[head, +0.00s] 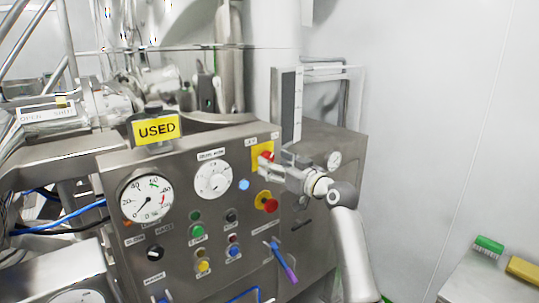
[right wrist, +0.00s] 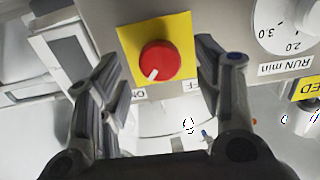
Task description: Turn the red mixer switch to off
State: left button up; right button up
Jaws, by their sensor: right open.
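The red mixer switch (head: 268,155) is a round knob on a yellow plate (head: 256,149), at the upper right of the steel panel. In the right wrist view the red switch (right wrist: 159,61) shows whole, and its white mark points down-left, toward the ON label (right wrist: 139,95). The OFF label (right wrist: 190,87) is partly hidden by a finger. My right gripper (head: 265,164) is at the switch in the head view. In the right wrist view its open fingers (right wrist: 153,67) stand on either side of the switch, with gaps between them and the knob. My left gripper is not in view.
A red mushroom button (head: 271,205) on yellow sits just below my right gripper. A dial (head: 213,179), a gauge (head: 147,195) and several small buttons share the panel. A yellow USED sign (head: 157,128) stands on top. A purple-and-blue handle (head: 285,262) sticks out lower down.

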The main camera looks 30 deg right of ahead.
jog(key=w, duration=0.3)
jog(key=shift+a+p, duration=0.15)
jog(key=shift+p, duration=0.25)
